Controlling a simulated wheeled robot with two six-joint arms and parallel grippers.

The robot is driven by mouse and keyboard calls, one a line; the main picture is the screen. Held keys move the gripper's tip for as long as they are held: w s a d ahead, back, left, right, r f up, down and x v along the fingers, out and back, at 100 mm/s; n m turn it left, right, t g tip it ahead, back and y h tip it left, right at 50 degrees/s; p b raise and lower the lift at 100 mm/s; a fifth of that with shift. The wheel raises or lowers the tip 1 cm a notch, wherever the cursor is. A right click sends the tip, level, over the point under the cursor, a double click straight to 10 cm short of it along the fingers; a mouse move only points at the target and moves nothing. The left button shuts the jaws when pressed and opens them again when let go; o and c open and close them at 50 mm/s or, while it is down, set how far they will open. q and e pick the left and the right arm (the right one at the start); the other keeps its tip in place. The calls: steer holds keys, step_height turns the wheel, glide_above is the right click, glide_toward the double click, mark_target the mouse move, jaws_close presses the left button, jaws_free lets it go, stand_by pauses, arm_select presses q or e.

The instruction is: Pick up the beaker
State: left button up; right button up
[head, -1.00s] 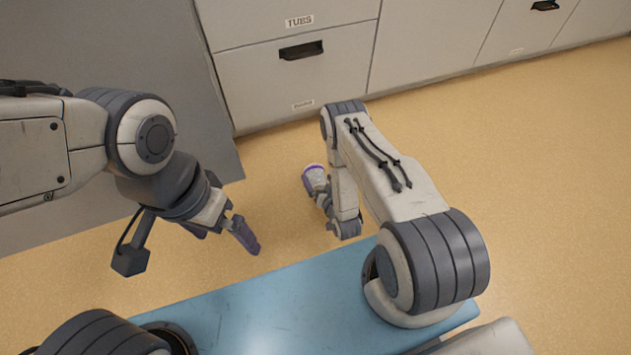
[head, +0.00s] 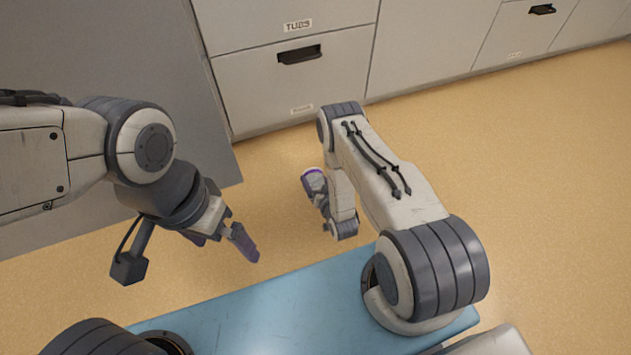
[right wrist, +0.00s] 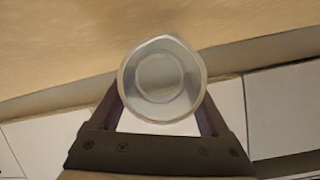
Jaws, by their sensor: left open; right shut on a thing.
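The beaker (right wrist: 160,82) is a clear, round vessel with a pale rim and a small spout, seen from above in the right wrist view. My right gripper (right wrist: 160,115) is shut on it, with one purple-grey finger on each side. In the head view the right gripper (head: 316,186) is small and partly hidden by its own arm, and the beaker is hard to make out there. My left gripper (head: 222,241) is open and empty, its purple fingers spread above the floor.
Light cabinets with a drawer marked TUBS (head: 298,26) stand along the back. A grey surface (head: 90,45) lies at the left. The tan floor (head: 540,180) is clear on the right.

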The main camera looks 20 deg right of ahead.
step_height(320, 180, up, 5)
steer(key=p, duration=0.3)
steer(key=shift+f+p, duration=0.15)
steer(key=shift+p, duration=0.25)
steer(key=w+d+r+p, duration=0.2)
steer(key=d+r+p, duration=0.3)
steer(key=d, duration=0.5)
step_height(320, 180, up, 35)
steer(key=p, duration=1.4)
glide_above(316, 177)
steer(key=s+a, duration=0.3)
step_height(316, 177, up, 21)
steer(key=a+n+g+y+p, duration=0.2)
steer(key=n+y+p, duration=0.4)
steer(key=p, duration=1.4)
steer(key=s+d+r+n+g+y+p, duration=0.1)
steer(key=s+r+n+g+y+p, duration=0.1)
steer(key=r+p, duration=0.5)
steer(key=s+d+r+n+g+y+p, duration=0.1)
steer(key=s+r+n+y+p, duration=0.1)
steer(key=r+p, duration=0.5)
steer(key=shift+s+d+r+n+g+y+p, duration=0.2)
steer(key=shift+d+r+n+g+y+p, duration=0.2)
steer(key=shift+y+p, duration=0.45)
steer(key=shift+a+f+h, duration=0.1)
steer(key=shift+a+h, duration=0.1)
steer(key=shift+h, duration=0.05)
